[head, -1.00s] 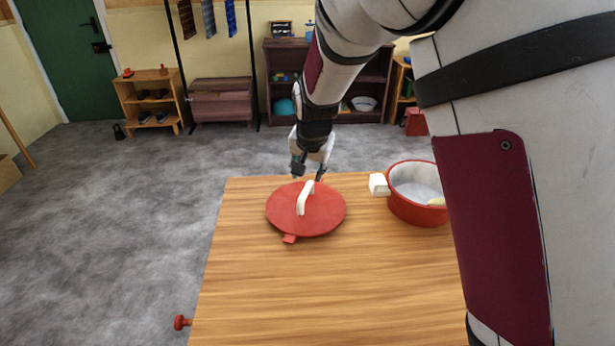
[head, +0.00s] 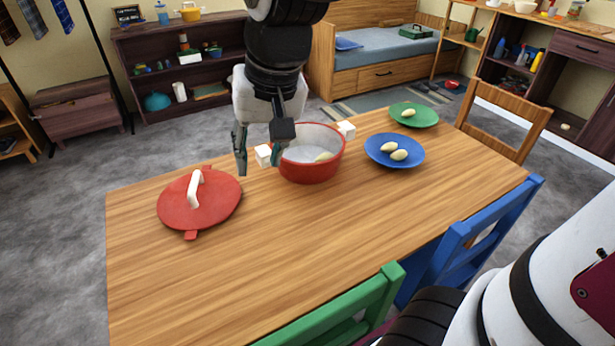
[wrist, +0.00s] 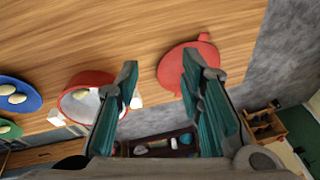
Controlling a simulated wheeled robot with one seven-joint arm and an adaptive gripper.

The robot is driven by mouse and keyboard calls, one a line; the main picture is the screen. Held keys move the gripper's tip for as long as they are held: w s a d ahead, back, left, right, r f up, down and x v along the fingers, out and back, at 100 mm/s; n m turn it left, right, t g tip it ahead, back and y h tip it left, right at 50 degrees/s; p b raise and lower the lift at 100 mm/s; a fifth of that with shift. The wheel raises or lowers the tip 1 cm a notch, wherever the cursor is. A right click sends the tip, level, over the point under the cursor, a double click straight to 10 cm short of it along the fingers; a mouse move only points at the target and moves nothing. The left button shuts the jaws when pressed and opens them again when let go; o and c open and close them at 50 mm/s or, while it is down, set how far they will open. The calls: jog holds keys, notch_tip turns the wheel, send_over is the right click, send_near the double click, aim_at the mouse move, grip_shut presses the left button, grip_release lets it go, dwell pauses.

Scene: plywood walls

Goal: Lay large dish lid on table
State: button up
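The large dish lid (head: 212,210) is red and round with a white bar handle. It lies on the wooden table (head: 300,236) at its left end, handle up; it also shows in the wrist view (wrist: 172,72). The red dish (head: 312,168), with white handles, stands uncovered to the right of the lid, with something pale inside. My gripper (head: 260,160) is open and empty. It is above the far edge of the table, between lid and dish, apart from the lid. In the wrist view the two fingers (wrist: 165,95) are spread with nothing between them.
A blue plate (head: 394,146) and a green plate (head: 414,112) hold pale food at the table's far right. A green chair (head: 335,310) and a blue chair (head: 475,240) stand at the near side. The middle of the table is clear.

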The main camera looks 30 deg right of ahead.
jog(key=s+d+n, duration=0.1)
jog(key=s+d, duration=0.1)
jog(key=s, duration=0.7)
jog(key=s+d+n+g+h, duration=0.1)
jog(key=s+d, duration=0.1)
jog(key=s, duration=0.8)
jog(key=shift+s+f, duration=0.25)
jog(key=shift+f, duration=0.05)
